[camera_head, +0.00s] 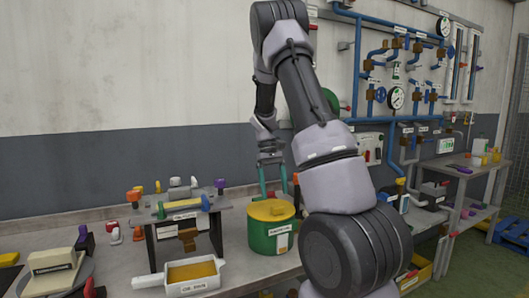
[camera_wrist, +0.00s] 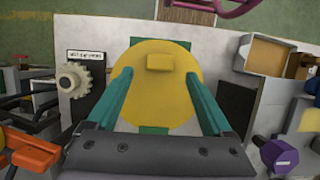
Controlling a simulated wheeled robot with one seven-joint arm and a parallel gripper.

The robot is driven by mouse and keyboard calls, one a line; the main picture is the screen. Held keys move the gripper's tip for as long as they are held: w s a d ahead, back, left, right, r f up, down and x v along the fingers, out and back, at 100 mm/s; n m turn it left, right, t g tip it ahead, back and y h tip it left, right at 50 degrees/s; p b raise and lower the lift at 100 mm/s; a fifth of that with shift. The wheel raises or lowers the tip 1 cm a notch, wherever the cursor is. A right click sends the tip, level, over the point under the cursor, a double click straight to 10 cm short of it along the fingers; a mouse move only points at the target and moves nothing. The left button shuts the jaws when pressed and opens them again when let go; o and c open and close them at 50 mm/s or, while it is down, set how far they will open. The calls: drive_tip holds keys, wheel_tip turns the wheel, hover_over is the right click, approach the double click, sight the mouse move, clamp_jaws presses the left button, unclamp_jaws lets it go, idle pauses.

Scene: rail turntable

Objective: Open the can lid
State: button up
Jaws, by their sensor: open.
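The can (camera_head: 270,240) is a green drum with a white label, standing upright on the bench in the head view. Its yellow lid (camera_head: 271,210) lies flat on top and has a small raised yellow block (camera_head: 277,207). In the wrist view the round lid (camera_wrist: 157,98) fills the middle, with the raised block (camera_wrist: 160,62) near its far edge. My gripper (camera_head: 273,188) is above the can, pointing down. In the wrist view its two green fingers (camera_wrist: 158,78) are spread apart, with the raised block beyond and between their tips. Nothing is held.
A raised stand (camera_head: 185,213) with coloured tools is left of the can. A white tray (camera_head: 190,277) with yellow contents sits in front of it. A gear (camera_wrist: 75,80) is left of the lid in the wrist view. A purple-headed part (camera_wrist: 281,155) is at lower right.

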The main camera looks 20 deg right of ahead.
sight(278, 206)
drive_tip(key=s+f+t, duration=0.2)
drive_tip(key=shift+f, duration=0.4)
drive_tip(key=shift+s+d+f+t, duration=0.1)
drive_tip(key=shift+s+f+t, duration=0.05)
drive_tip(key=shift+f+t, duration=0.35)
drive_tip(key=shift+s+f+t, duration=0.15)
drive_tip(key=shift+f+t, duration=0.25)
drive_tip(key=shift+t, duration=0.1)
wheel_tip(278, 206, up, 11)
drive_tip(key=s+a+r+m+t+y, duration=0.1)
drive_tip(key=s+a+r+t, duration=0.2)
drive_tip(key=s+a+r, duration=0.4)
drive_tip(key=shift+s+a+r+m+y, duration=0.2)
drive_tip(key=shift+a+r+m+y, duration=0.15)
drive_tip(key=shift+a+r, duration=0.65)
drive_tip(key=shift+d+r, duration=0.1)
drive_tip(key=shift+d, duration=0.05)
